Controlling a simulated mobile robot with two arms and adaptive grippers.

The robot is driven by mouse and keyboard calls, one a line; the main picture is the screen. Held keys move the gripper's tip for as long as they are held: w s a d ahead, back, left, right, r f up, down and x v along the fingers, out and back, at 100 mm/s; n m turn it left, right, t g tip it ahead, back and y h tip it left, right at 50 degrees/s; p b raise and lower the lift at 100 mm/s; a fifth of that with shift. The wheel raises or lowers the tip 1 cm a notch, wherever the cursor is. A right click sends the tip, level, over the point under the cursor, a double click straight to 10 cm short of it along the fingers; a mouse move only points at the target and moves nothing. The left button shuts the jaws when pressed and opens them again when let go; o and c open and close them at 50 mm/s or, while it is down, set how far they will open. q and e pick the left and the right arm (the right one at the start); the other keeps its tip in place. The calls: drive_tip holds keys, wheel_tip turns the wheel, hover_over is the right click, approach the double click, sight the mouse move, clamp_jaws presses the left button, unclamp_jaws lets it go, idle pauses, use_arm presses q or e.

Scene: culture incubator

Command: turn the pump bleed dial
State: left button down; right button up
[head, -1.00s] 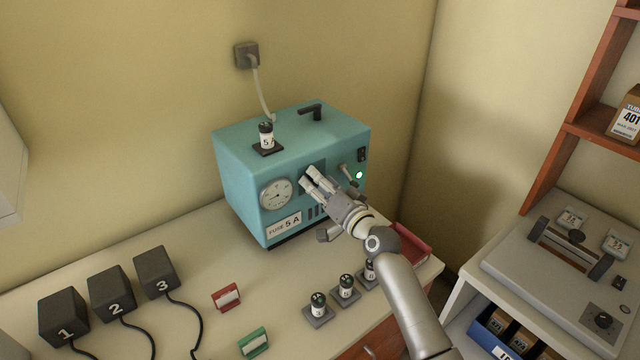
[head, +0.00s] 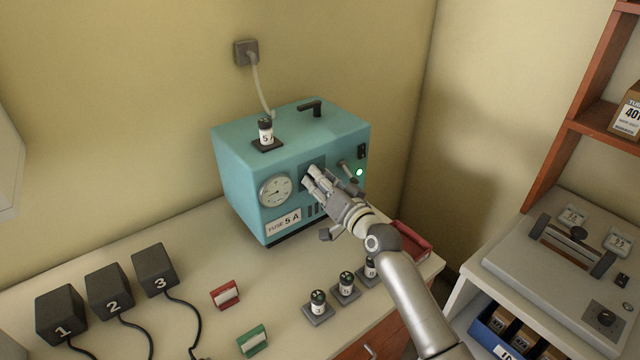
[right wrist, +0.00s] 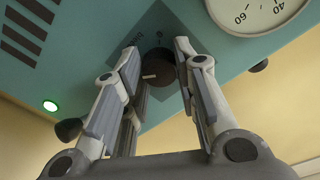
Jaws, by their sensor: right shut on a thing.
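The pump is a teal box (head: 238,165) on the bench, with a round white gauge (head: 276,191) on its front; part of the gauge shows in the right wrist view (right wrist: 245,18). The bleed dial (right wrist: 157,72) is a dark round knob with a pale pointer mark, on a darker diamond-shaped panel. My right gripper (head: 311,174) is at the front face and hides the dial in the head view. In the right wrist view its two fingers (right wrist: 160,85) stand either side of the dial, shut on it. My left gripper is not in view.
A lever (head: 348,171) and a lit green lamp (head: 359,172) sit right of the gripper. Several small fuse-like cylinders (head: 318,302), a red tray (head: 412,241) and numbered black boxes (head: 60,315) are on the bench. A grey device (head: 560,290) stands at right.

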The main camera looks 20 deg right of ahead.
drive_tip(key=shift+f+n+b, duration=0.1)
drive_tip(key=shift+n+b, duration=0.95)
drive_tip(key=shift+n, duration=2.35)
drive_tip(key=o, duration=1)
drive_tip(key=shift+o, duration=0.2)
